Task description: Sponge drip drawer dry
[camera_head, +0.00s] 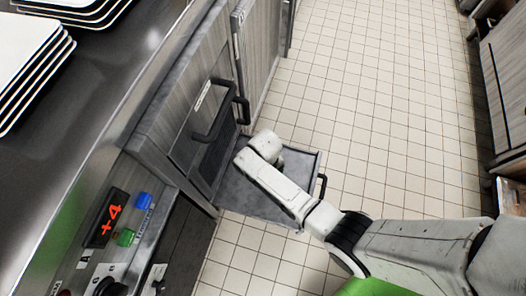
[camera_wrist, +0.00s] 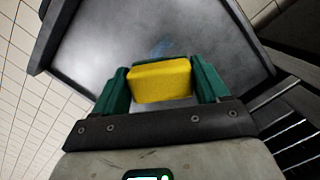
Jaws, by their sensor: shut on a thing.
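The drip drawer (camera_head: 252,196) is a shallow grey metal tray pulled out from under the counter, with a dark handle at its outer end. Its bare floor also fills the upper wrist view (camera_wrist: 205,45), with a faint bluish patch (camera_wrist: 162,47) that may be wet. My gripper (camera_wrist: 160,82) has green fingers and is shut on a yellow sponge (camera_wrist: 160,80). In the head view my arm reaches over the drawer, and its wrist hides the sponge and fingers. I cannot tell whether the sponge touches the drawer floor.
Cabinet doors with dark handles (camera_head: 216,125) stand above and behind the drawer. A control panel with a red "+4" display (camera_head: 108,219) is at lower left. Stacked white trays (camera_head: 30,62) rest on the steel counter. The tiled floor (camera_head: 365,110) to the right is clear.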

